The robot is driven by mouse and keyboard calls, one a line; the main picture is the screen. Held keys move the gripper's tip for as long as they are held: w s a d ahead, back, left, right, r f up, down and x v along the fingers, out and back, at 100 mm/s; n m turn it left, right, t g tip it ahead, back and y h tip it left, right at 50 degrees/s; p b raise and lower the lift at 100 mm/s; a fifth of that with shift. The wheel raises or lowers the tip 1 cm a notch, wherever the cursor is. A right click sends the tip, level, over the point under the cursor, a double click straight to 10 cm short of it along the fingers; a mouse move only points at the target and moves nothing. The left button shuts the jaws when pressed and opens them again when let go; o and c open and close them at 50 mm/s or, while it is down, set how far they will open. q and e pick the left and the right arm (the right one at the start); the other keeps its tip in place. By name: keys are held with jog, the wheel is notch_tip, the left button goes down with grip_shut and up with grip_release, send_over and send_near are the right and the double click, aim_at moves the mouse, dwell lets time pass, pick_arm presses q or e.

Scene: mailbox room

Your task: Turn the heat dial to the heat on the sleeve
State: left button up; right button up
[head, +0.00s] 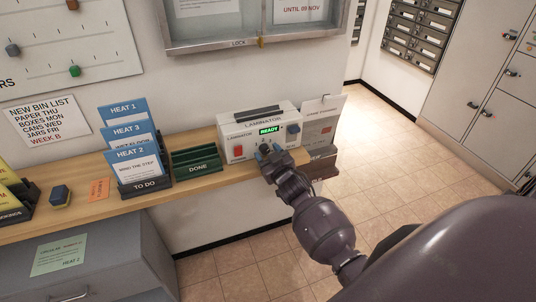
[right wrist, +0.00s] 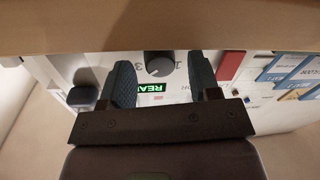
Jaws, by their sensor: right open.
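The laminator (head: 236,131), a white box with a green READY display (head: 269,130), stands on the wooden shelf. Its grey heat dial (right wrist: 158,67) shows in the right wrist view, upside down, with numerals 1 and 3 beside it. My right gripper (head: 269,151) is at the laminator's front; its open fingers (right wrist: 163,82) stand on either side of the dial, with visible gaps. In the head view the gripper mostly hides the dial. Blue-topped sleeves marked HEAT 1 (head: 123,109), HEAT 3 (head: 127,130) and HEAT 2 (head: 131,154) stand in the TO DO rack. My left gripper is out of view.
A green DONE rack (head: 196,165) stands between the TO DO rack and laminator. The laminator has a red switch (head: 238,150) and a dark knob (head: 293,128). A green notice ending HEAT 2 (head: 58,255) lies on the grey cabinet. The tiled floor (head: 400,150) at right is clear.

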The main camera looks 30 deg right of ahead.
jog(key=shift+c, duration=0.9)
jog(key=c, duration=0.7)
jog(key=shift+c, duration=0.2)
